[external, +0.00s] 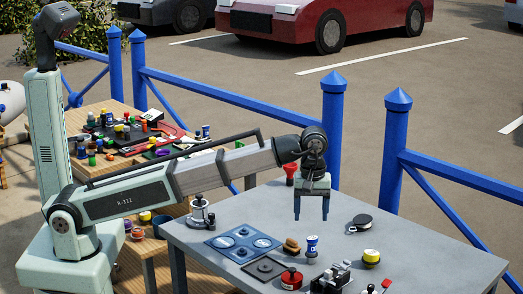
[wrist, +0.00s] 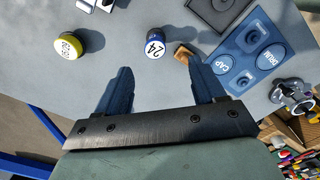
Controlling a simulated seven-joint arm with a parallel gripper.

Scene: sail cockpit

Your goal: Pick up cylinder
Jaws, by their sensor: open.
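A blue cylinder (external: 312,245) with a white top stands upright on the grey table (external: 200,240). In the wrist view the blue cylinder (wrist: 155,45) has "24" on its white top and shows just beyond the space between my fingers. A shorter yellow round piece (external: 371,257) with a white labelled top stands to its right; it also shows at upper left in the wrist view (wrist: 69,45). My gripper (external: 312,216) is open, points down and is empty, above the table and apart from both pieces.
A blue tray (external: 243,244) with round places marked "CAP" and "DRUM" lies left of the blue cylinder. A brown piece (external: 292,245), a red pot (external: 292,279), a dark flat round thing (external: 360,221) and a metal stand (external: 200,210) are nearby. A blue railing (external: 230,95) runs behind.

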